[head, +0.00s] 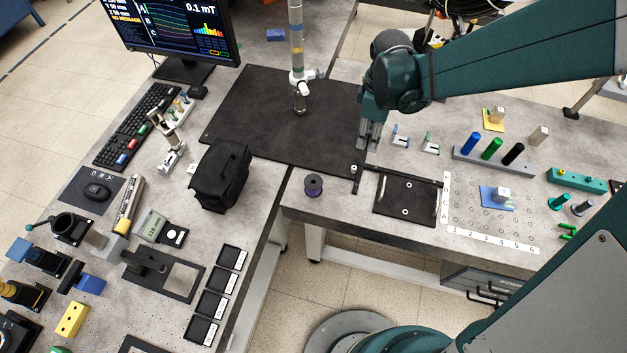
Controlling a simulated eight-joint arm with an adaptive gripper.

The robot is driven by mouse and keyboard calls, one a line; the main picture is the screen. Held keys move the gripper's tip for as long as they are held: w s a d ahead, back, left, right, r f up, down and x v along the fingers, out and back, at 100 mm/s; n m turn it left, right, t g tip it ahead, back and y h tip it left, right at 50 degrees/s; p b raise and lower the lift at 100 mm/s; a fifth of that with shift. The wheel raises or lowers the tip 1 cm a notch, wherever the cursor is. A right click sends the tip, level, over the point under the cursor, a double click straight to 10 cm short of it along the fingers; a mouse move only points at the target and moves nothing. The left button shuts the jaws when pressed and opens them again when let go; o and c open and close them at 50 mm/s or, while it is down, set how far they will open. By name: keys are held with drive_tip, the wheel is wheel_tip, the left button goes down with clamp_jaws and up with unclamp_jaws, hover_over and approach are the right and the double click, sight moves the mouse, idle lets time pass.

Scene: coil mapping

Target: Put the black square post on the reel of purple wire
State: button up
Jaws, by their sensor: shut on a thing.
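The reel of purple wire (313,186) stands upright on the near left corner of the right-hand table, its dark round top facing up. My gripper (367,146) is above the table, to the right of the reel and farther back, pointing down. It is shut on a thin dark piece, apparently the black square post (356,181), which hangs below the fingers. The post is apart from the reel, to its right. The post's lower end is close to the black tray's left side; I cannot tell whether it touches anything.
A black framed tray (405,208) lies right of the reel. A black mat (270,115) with an upright column (297,50) is behind. A black bag (220,176) stands left, across the table gap. A rack (490,160) holds blue, green and black cylinders.

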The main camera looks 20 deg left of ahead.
drive_tip(key=r+n, duration=0.1)
drive_tip(key=r, duration=0.1)
hover_over(313, 181)
drive_tip(key=shift+d+p, duration=0.1)
drive_tip(key=shift+p, duration=0.2)
drive_tip(key=shift+f, duration=0.15)
drive_tip(key=shift+f+b, duration=0.3)
drive_tip(key=shift+f, duration=2.55)
drive_tip(key=shift+f, duration=2.05)
drive_tip(key=shift+f+b, duration=0.15)
drive_tip(key=shift+b, duration=0.25)
drive_tip(key=o, duration=0.9)
